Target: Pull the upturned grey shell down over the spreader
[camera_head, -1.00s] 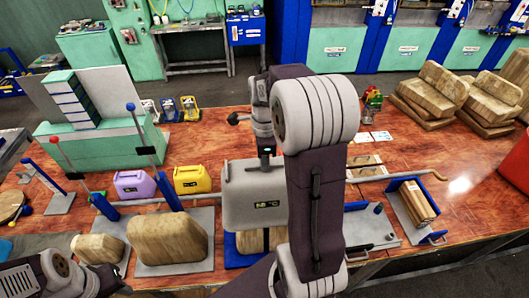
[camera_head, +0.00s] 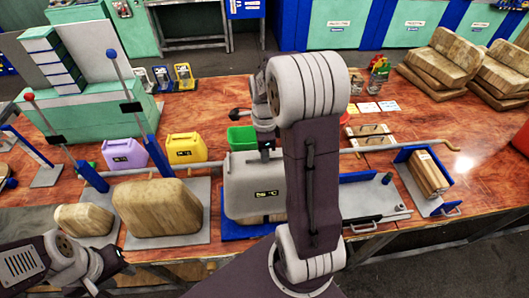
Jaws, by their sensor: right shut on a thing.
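The grey shell (camera_head: 240,187), a jug-like body with a small dark label, stands upturned over a wooden block (camera_head: 272,217), which I take as the spreader. Only a thin strip of the block shows below the shell's lower edge, above a blue base (camera_head: 240,231). My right gripper (camera_head: 267,150) is at the top of the shell, shut on it; my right arm hides its fingertips and the shell's right side. My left gripper (camera_head: 118,264) is low at the left, apart from the shell; its fingers are not clear.
Left of the shell stand a large wooden block (camera_head: 158,208) and a smaller one (camera_head: 84,219). Yellow (camera_head: 186,148) and purple (camera_head: 124,154) jugs and a green bin (camera_head: 242,138) are behind. A metal bar (camera_head: 400,146) extends right.

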